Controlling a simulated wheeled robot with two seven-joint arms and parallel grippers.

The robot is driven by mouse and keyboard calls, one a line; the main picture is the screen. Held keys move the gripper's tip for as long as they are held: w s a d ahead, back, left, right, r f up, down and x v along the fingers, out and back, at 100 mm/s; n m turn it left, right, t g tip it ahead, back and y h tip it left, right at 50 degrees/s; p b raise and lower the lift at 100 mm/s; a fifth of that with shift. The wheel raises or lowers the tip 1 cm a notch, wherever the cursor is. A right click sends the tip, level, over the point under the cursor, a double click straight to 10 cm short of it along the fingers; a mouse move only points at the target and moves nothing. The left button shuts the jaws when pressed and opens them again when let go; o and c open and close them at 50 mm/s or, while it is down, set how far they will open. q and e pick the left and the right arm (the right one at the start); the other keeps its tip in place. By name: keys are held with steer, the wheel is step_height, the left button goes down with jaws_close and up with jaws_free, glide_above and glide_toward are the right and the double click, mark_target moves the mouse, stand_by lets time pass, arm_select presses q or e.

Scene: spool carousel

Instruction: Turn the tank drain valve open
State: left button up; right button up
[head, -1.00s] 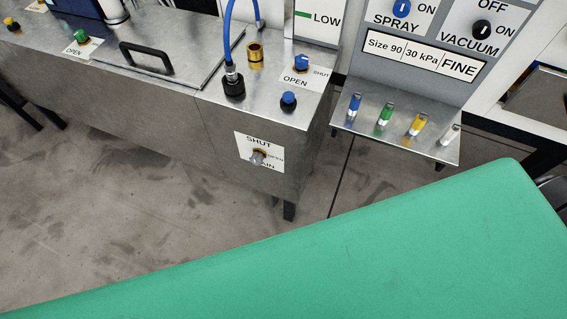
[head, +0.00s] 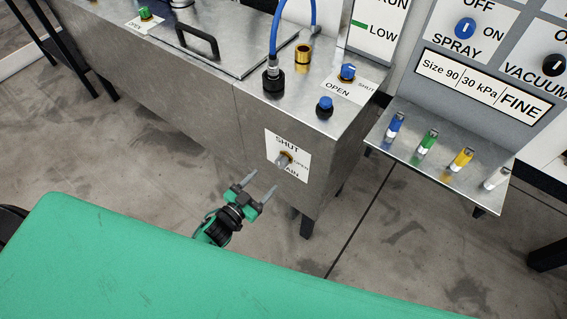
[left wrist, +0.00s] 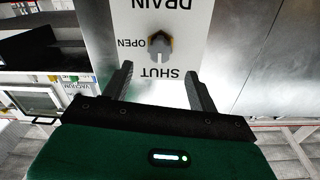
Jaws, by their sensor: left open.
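The drain valve (head: 282,161) is a small grey knob with a brass part behind it, on a white plate (head: 302,146) lettered SHUT, OPEN and DRAIN on the tank's front face. In the left wrist view the valve knob (left wrist: 160,45) stands ahead, between and beyond the fingertips, with its long side running along the line between SHUT and DRAIN. My left gripper (head: 260,187) is open and empty, apart from the knob, below and left of it in the head view; its fingers also show in the left wrist view (left wrist: 160,80). My right gripper is out of view.
The steel tank (head: 205,115) carries a blue hose (head: 277,35), a brass fitting (head: 302,57) and a blue valve (head: 347,72) on top. A shelf (head: 410,155) with several coloured vials juts out at right. A green surface (head: 130,265) fills the foreground. Open floor lies between.

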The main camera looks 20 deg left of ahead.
mark_target(279, 165)
arm_select(q)
steer(key=x, duration=0.9)
steer(key=shift+w, duration=0.3)
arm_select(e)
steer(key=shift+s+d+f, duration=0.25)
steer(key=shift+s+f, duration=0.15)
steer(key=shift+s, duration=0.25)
arm_select(q)
steer(key=c, duration=1)
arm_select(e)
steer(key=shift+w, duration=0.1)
